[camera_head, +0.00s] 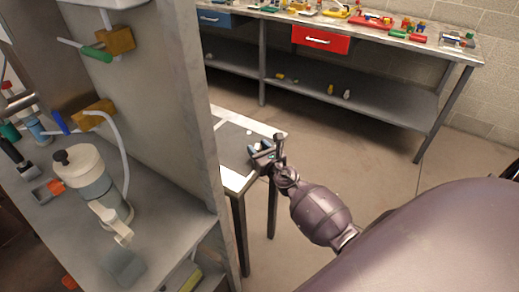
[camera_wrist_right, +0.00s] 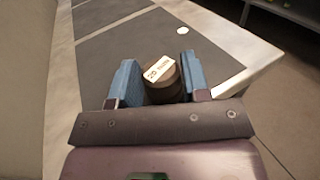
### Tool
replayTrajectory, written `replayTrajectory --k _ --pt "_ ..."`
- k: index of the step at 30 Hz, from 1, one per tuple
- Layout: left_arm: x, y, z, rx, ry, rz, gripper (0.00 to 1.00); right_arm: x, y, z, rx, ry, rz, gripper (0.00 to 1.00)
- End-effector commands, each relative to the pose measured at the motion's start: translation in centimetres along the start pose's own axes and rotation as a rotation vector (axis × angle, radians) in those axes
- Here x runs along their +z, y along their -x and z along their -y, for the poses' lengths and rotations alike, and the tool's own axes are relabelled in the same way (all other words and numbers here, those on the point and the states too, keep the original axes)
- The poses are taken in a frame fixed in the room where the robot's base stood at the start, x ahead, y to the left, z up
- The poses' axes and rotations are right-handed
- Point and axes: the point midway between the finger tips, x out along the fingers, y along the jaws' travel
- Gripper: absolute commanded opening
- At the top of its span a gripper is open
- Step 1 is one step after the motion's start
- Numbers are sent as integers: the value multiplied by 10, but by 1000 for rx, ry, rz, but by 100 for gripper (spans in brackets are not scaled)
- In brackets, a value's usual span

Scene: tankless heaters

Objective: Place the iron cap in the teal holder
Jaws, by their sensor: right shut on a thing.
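My right gripper (camera_head: 261,152) is over the small dark-topped table in the head view. In the right wrist view its two blue fingers (camera_wrist_right: 158,80) are shut on a dark brown round cap (camera_wrist_right: 164,91), which I take for the iron cap. A pale label with print lies on its top. In the head view the cap is too small to make out clearly. I cannot pick out the teal holder with certainty. My left gripper is not in view.
The small table (camera_head: 232,143) has a white edge and bears a small white disc (camera_wrist_right: 210,30). A tall grey shelf unit (camera_head: 172,110) stands left, with a white and grey heater-like canister (camera_head: 91,176). A long bench with a red drawer (camera_head: 320,40) stands behind. Open floor lies right.

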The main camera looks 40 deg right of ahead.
Motion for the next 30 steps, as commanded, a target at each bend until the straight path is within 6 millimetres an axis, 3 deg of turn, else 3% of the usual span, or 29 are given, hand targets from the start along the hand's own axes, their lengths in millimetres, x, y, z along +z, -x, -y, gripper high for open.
replayTrajectory --k 7,8,12,24,30 --pt "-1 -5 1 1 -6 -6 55 -4 0 0 0 -1 0 17" --pt "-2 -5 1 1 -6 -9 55 -3 0 0 0 -1 0 47" --pt "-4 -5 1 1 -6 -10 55 -2 0 0 0 -1 0 69" --pt "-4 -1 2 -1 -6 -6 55 4 0 0 0 -1 2 69" --pt "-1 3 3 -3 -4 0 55 1 29 0 0 -1 -1 69"
